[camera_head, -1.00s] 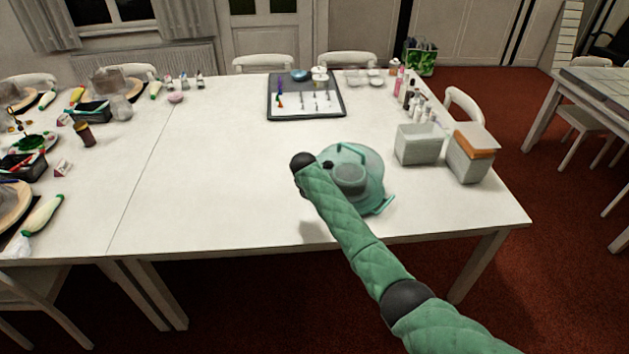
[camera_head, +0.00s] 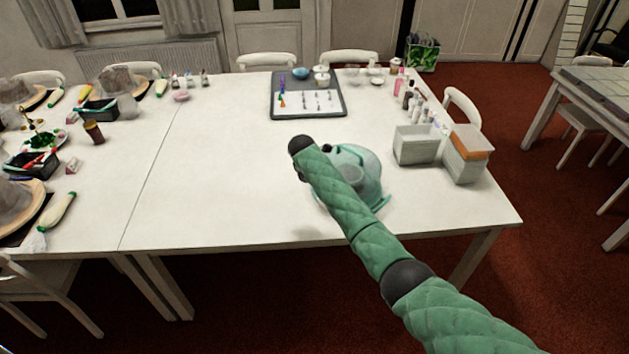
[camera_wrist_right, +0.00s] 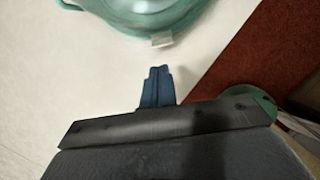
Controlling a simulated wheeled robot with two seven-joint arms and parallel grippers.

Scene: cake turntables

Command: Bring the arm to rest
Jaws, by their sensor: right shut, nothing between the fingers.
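My right arm (camera_head: 345,210), in green padded sleeves with dark joints, comes in from the lower right in the head view. It reaches over the front of the white table, and its dark joint (camera_head: 300,146) is at the far end. In the head view its gripper is hidden. In the right wrist view the right gripper (camera_wrist_right: 158,70) shows as narrow blue fingers, shut and empty, apart from the teal turntable. My left arm and gripper are not in view.
A teal turntable (camera_head: 372,168) stands partly behind the arm; its rim also shows in the right wrist view (camera_wrist_right: 150,18). Pale boxes (camera_head: 416,145) and bottles stand to the right, a dark tray (camera_head: 338,80) at the back. The table's middle left is clear.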

